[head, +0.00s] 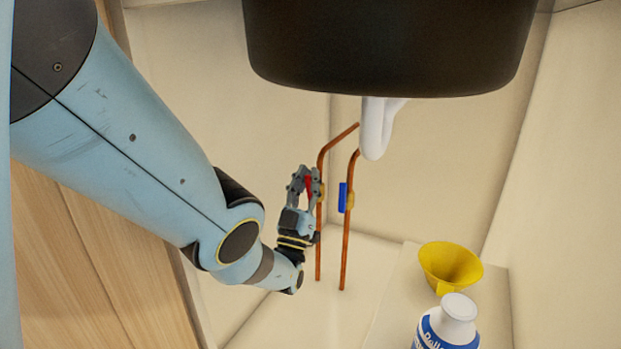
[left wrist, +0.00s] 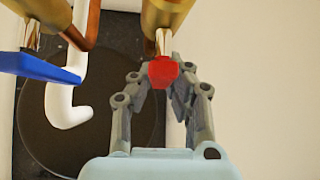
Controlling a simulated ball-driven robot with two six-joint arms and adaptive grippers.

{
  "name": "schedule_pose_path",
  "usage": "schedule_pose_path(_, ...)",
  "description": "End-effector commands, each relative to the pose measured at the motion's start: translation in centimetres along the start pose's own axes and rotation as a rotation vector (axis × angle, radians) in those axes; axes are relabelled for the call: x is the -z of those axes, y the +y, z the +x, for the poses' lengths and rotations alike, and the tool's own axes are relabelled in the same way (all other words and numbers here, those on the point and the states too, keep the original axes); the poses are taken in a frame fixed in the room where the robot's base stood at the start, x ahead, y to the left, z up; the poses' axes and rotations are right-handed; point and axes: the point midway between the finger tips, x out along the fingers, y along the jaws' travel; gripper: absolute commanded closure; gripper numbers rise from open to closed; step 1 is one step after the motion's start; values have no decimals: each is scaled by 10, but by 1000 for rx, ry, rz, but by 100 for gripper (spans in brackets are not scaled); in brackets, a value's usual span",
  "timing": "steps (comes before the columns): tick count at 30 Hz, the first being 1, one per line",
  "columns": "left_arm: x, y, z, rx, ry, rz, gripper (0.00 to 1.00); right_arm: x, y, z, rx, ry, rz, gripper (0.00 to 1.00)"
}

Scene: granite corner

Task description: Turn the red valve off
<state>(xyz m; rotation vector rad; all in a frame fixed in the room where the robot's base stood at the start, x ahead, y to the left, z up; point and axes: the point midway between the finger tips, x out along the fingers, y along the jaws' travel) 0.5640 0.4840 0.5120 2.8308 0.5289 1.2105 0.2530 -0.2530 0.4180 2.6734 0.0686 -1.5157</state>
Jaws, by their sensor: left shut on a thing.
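The red valve (head: 309,187) is a red handle on the left copper pipe (head: 319,240). My left gripper (head: 305,180) is at it, with its fingers on either side of the handle. In the left wrist view the red valve (left wrist: 163,72) sits between the fingertips of my left gripper (left wrist: 160,82), below a brass fitting (left wrist: 162,14). The gripper is shut on the handle. The fingers hide part of the handle in the head view. My right gripper is not in view.
A blue valve handle (head: 343,197) is on the right copper pipe (head: 346,250), close beside the red one. A dark basin (head: 390,45) and white drain pipe (head: 373,130) hang above. A yellow funnel (head: 449,265) and white-blue bottle (head: 450,325) stand at the lower right.

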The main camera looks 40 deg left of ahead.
Motion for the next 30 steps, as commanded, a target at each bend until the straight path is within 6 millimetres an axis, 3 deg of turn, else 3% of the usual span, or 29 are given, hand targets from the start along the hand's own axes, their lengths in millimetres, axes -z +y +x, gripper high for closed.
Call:
schedule_pose_path(15,-2,-18,-2,255,1,-257,100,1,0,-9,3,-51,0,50)
schedule_pose_path(30,-4,-25,-5,335,-1,-336,100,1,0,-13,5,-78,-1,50)
